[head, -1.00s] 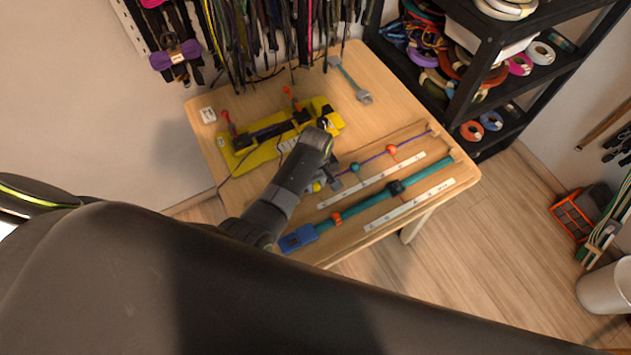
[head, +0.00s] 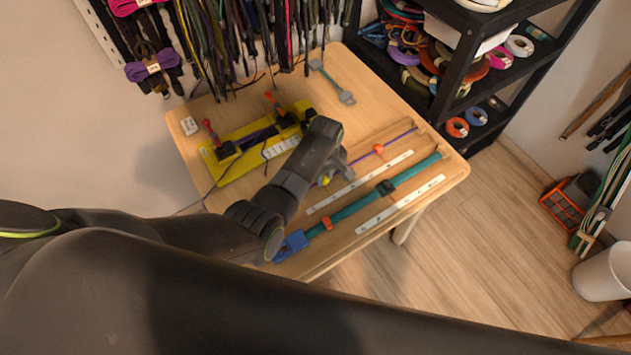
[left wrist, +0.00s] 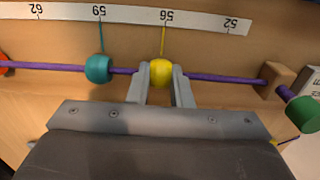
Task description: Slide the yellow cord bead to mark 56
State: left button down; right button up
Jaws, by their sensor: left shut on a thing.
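The yellow bead (left wrist: 161,71) sits on the purple cord (left wrist: 222,78) between the two fingers of my left gripper (left wrist: 161,84), which is shut on it. A thin yellow line runs from just above the bead to the 56 on the white scale (left wrist: 130,16); the bead's middle is about in line with it. The teal bead (left wrist: 98,68) is to the left, near the teal line at 59, apart from the fingers. In the head view, my left gripper (head: 334,170) is at the cord, with the yellow bead (head: 324,180) partly showing. My right gripper is not in view.
An orange bead (head: 378,149) is farther along the purple cord. A teal strap (head: 355,206) with a black slider lies nearer the table's front. A yellow jig (head: 228,168) stands behind my left arm. A wooden block (left wrist: 278,80) and green end (left wrist: 303,113) sit right of the bead.

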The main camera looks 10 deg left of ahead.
pick_arm(q)
jog(key=c, duration=1.3)
grip_release()
jog(key=shift+r, duration=0.1)
notch_tip(320, 180, up, 17)
jog(key=shift+r, duration=0.15)
jog(key=shift+s, duration=0.15)
